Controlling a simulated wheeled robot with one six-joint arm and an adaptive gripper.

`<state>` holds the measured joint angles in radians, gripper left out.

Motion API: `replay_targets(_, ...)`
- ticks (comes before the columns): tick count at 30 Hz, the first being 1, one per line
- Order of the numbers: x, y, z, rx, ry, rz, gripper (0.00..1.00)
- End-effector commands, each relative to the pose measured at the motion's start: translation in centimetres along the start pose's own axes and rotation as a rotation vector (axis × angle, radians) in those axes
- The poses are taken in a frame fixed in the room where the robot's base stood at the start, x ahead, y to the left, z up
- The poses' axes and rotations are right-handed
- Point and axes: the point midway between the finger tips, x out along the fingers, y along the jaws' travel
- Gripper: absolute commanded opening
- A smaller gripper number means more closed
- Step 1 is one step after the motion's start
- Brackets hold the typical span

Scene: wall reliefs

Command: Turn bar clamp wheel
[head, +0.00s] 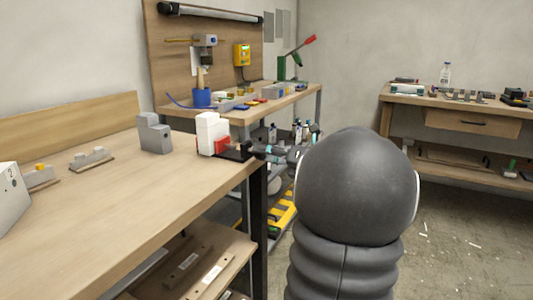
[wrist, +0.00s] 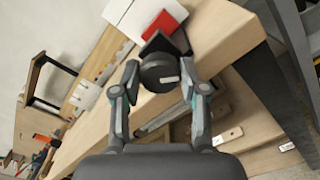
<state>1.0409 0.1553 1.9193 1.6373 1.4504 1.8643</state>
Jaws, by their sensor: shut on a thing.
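The bar clamp stands at the right end of the workbench. In the head view it shows a white block (head: 211,130), a red part (head: 221,145) and a dark bar (head: 238,153) reaching past the bench edge. In the wrist view its dark round wheel (wrist: 158,73), with a small pale mark, sits between the fingers of my gripper (wrist: 160,66). The gripper is shut on the wheel, one finger on each side. In the head view my gripper (head: 268,151) is at the bar's outer end, partly hidden by my arm.
The wooden workbench (head: 100,215) has a grey block (head: 154,134) and small fixtures (head: 91,160) on it. A lower shelf (head: 195,270) lies under it. Another bench with tools (head: 290,98) stands behind, and a third table (head: 455,105) at right. The floor at right is mostly clear.

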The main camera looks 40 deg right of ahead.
Motion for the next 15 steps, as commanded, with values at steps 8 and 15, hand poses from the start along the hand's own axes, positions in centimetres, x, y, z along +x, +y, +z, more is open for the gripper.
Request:
replay_targets(8, -0.1, 0.01, 0.36, 0.26, -0.009, -0.002, 0.08)
replay_targets(15, -0.09, 0.03, 0.35, 0.488, -0.009, -0.001, 0.08)
